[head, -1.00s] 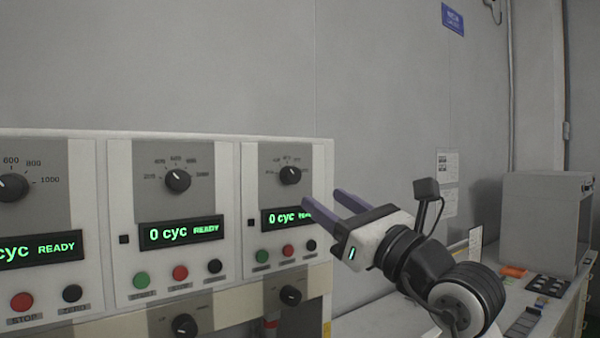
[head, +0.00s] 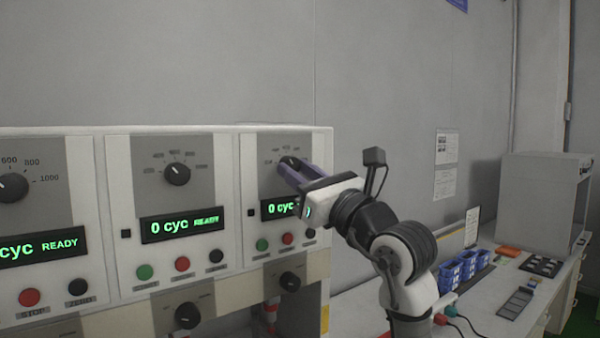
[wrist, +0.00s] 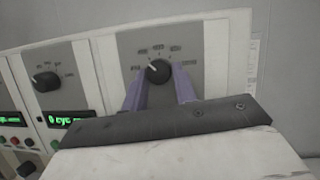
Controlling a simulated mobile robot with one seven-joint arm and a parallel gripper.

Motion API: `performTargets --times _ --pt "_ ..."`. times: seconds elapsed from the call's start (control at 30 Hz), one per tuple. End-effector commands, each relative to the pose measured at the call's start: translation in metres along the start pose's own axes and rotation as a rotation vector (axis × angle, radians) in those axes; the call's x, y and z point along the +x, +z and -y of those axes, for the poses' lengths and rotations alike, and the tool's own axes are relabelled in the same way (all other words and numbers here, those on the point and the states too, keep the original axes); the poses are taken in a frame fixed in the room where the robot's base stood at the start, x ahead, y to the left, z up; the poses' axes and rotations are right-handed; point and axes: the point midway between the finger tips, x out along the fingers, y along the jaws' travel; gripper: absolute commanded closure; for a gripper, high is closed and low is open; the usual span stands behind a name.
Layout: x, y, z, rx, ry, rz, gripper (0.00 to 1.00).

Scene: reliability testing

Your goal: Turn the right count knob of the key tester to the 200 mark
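The key tester (head: 222,142) is a white panel with three stations, each with a count knob on a grey plate. The right count knob (head: 289,160) is black and partly hidden by my fingers in the head view. My gripper (head: 288,172) is open. In the wrist view its purple fingers (wrist: 160,88) stand left and right of the knob, with gaps beside it; their depth against it is unclear.
The middle count knob (head: 177,173) and its display (head: 181,227) are to the left. Below the right display sit buttons, and a lower black knob (head: 290,282). On the bench at right are blue bins (head: 462,268) and a grey cabinet (head: 541,205).

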Motion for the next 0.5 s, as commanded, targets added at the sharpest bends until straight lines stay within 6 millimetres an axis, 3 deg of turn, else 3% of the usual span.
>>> performTargets --times 0.17,0.5 --pt "-0.0002 0.0 -0.0001 0.0 0.0 0.0 0.95" --pt "-0.0013 -0.001 0.0015 -0.064 0.026 -0.005 0.95"
